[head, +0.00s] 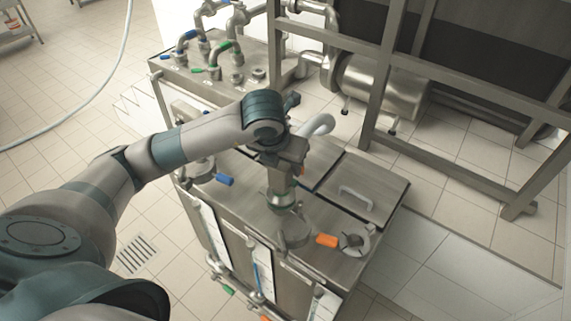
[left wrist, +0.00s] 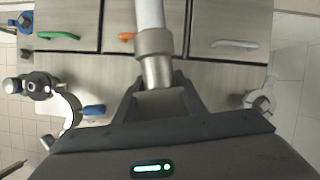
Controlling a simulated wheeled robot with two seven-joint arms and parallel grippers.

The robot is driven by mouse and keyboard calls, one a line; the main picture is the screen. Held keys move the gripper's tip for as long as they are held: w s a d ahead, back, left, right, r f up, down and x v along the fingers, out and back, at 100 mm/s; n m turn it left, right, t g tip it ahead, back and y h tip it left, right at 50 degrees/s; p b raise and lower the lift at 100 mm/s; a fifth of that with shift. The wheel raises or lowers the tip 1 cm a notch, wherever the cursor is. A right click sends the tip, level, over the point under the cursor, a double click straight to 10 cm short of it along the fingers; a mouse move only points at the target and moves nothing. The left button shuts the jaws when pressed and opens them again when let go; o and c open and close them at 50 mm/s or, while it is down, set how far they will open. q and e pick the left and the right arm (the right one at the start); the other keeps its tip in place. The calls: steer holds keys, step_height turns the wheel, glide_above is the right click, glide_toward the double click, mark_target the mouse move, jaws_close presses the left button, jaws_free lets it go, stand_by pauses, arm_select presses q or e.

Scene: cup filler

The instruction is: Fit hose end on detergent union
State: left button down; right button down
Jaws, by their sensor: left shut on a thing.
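My left gripper (head: 283,200) is over the steel cabinet top (head: 258,195). In the left wrist view its jaws (left wrist: 158,100) are shut on the metal ferrule of a pale hose end (left wrist: 157,68). In the head view the arm hides most of the hose; a pale curved piece (head: 319,125) shows behind the wrist. A round steel fitting (head: 292,234) is just below the gripper; contact cannot be told. An open union (head: 356,242) with an orange lever (head: 327,240) is to its right. I cannot tell which union is the detergent one. My right gripper is not in view.
A blue-handled valve (head: 224,180) stands at the cabinet's left. Piping (head: 213,55) rises behind. A steel frame (head: 440,170) bounds the right.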

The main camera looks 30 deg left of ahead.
arm_select(q)
steer(key=shift+f+b, duration=0.3)
steer(key=shift+b, duration=0.05)
steer(key=c, duration=1.1)
jaws_free()
steer(key=shift+s, duration=0.1)
steer(key=shift+s+r, duration=0.1)
steer(key=shift+r, duration=0.25)
steer(key=b+v, duration=0.1)
steer(key=v, duration=1.5)
steer(key=shift+s+r, duration=0.2)
steer(key=shift+r, duration=0.1)
steer(key=shift+r, duration=0.1)
steer(key=shift+r+p, duration=1.65)
steer(key=shift+r, duration=0.8)
